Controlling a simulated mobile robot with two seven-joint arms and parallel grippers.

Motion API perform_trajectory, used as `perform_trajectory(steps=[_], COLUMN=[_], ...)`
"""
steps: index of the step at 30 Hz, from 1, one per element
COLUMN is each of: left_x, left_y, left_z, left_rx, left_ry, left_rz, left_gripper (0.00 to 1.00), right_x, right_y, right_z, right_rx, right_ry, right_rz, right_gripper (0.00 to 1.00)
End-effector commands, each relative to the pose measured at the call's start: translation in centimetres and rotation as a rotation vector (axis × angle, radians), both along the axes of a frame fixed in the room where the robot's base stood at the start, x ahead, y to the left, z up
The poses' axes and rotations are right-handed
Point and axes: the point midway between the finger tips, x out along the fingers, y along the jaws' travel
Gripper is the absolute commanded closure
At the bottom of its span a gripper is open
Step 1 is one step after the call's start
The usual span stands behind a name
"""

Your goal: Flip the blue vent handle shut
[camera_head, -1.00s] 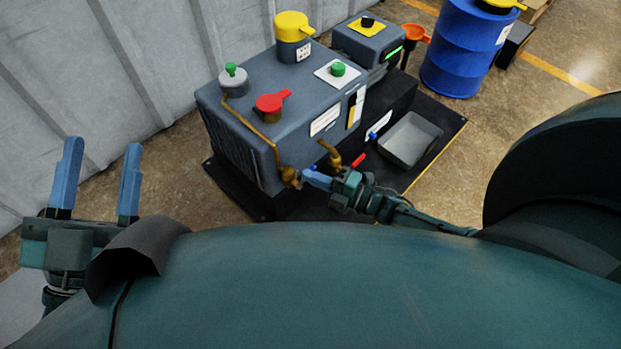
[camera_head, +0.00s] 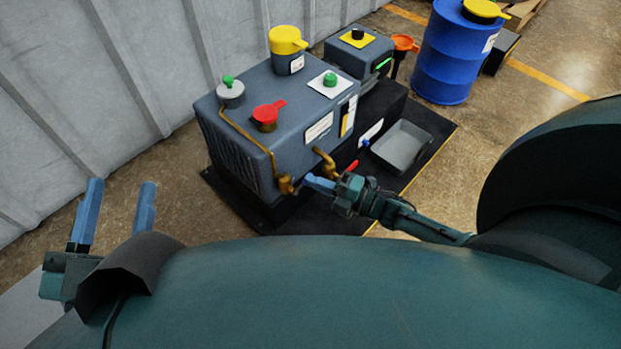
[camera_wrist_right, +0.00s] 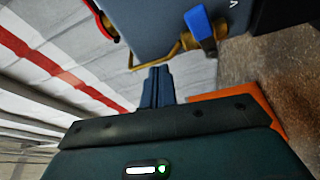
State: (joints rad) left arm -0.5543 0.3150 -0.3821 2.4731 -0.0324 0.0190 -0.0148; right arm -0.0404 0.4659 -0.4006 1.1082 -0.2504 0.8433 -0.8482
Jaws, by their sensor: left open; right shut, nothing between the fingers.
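The blue vent handle (camera_wrist_right: 199,24) sits on a brass valve at the end of a brass pipe in the right wrist view. My right gripper (camera_wrist_right: 158,70) is shut and empty, with its fingertips below and left of the handle, apart from it in the picture. In the head view my right gripper (camera_head: 308,181) is beside the brass fitting (camera_head: 287,185) at the front corner of the grey pump (camera_head: 250,130); there I cannot tell the vent handle from my blue fingers. My left gripper (camera_head: 121,184) is open and empty at the left, away from the pump.
A red lever (camera_head: 268,112), green knob (camera_head: 330,80) and yellow cap (camera_head: 287,40) top the pump. A second brass pipe (camera_head: 325,160) stands close to my right gripper. A grey tray (camera_head: 402,146) and blue drum (camera_head: 445,55) are at right. Floor left of the pump is clear.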

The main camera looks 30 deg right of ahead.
Motion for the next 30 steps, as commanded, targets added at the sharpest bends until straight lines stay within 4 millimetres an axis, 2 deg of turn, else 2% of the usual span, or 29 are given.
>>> perform_trajectory(steps=[1, 6, 12, 30], left_x=[-0.1, -0.3, -0.3, -0.3], left_y=[0.0, -0.1, -0.1, -0.2], left_z=[-0.2, -0.8, -1.0, -1.1], left_rx=[-0.001, -0.004, -0.005, -0.006], left_ry=[0.016, 0.052, 0.066, 0.067], left_rz=[0.001, 0.000, 0.000, 0.000], left_gripper=[0.53, 0.53, 0.53, 0.53], right_x=[-1.3, -4.3, -6.2, -6.7], right_y=[-0.6, -2.0, -2.9, -3.1], right_z=[-0.7, -1.8, -2.6, -2.7], right_rx=[-0.002, -0.001, -0.001, 0.000], right_ry=[0.008, 0.005, 0.002, 0.000], right_rz=[-0.002, -0.002, -0.002, 0.000], right_gripper=[1.00, 1.00, 1.00, 1.00])
